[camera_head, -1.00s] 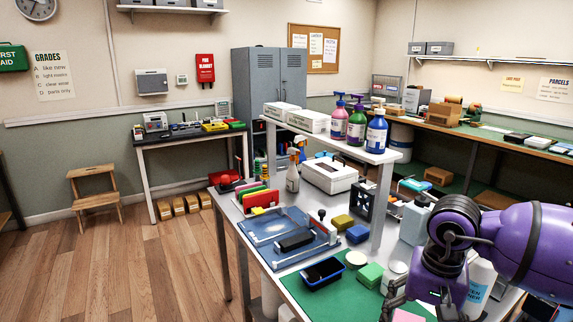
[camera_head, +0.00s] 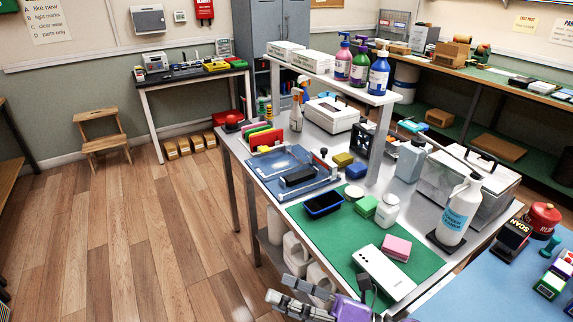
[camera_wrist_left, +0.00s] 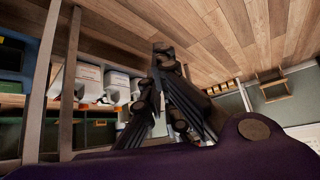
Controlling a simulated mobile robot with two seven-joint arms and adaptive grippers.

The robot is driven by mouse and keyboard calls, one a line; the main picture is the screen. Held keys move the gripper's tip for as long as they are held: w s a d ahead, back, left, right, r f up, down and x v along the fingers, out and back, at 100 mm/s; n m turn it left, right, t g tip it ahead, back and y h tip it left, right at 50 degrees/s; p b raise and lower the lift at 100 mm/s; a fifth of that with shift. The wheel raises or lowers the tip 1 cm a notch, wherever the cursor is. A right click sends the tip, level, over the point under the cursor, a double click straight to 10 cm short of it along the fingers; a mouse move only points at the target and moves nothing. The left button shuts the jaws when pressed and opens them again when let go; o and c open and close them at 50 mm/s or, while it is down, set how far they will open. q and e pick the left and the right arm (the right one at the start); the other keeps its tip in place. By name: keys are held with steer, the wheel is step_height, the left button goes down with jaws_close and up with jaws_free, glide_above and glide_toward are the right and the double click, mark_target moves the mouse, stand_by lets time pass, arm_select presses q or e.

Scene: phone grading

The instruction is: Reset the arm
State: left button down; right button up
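A purple link of mine fills the bottom of the left wrist view.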

steer(key=s+d+f+m+t+h+p, duration=0.15)
steer(key=d+f+m+t+h, duration=0.4)
steer(key=m, duration=0.75)
steer(key=s+d+f+m+t+h+p, duration=0.1)
steer(key=s+d+f+m+t+h, duration=0.1)
steer(key=d+f+m+h, duration=0.9)
arm_select(q)
steer(key=shift+t, duration=0.3)
steer(key=r, duration=0.1)
steer(key=w+r, duration=0.2)
steer(key=r, duration=0.1)
steer(key=shift+d+p, duration=0.15)
steer(key=shift+p, duration=0.2)
arm_select(e)
steer(key=s+d+f+m+g, duration=0.2)
steer(key=s+f+m, duration=0.3)
steer(key=s+m, duration=0.2)
steer(key=s+d+f+m+g+h, duration=0.1)
steer(key=s+d+f+m+g, duration=0.1)
steer(key=s+m, duration=0.5)
step_height(320, 180, down, 3)
steer(key=s+g, duration=0.1)
steer(key=s, duration=0.1)
steer(key=shift+s+r+g, duration=0.15)
steer(key=shift+s+g, duration=0.2)
steer(key=shift+s, duration=0.05)
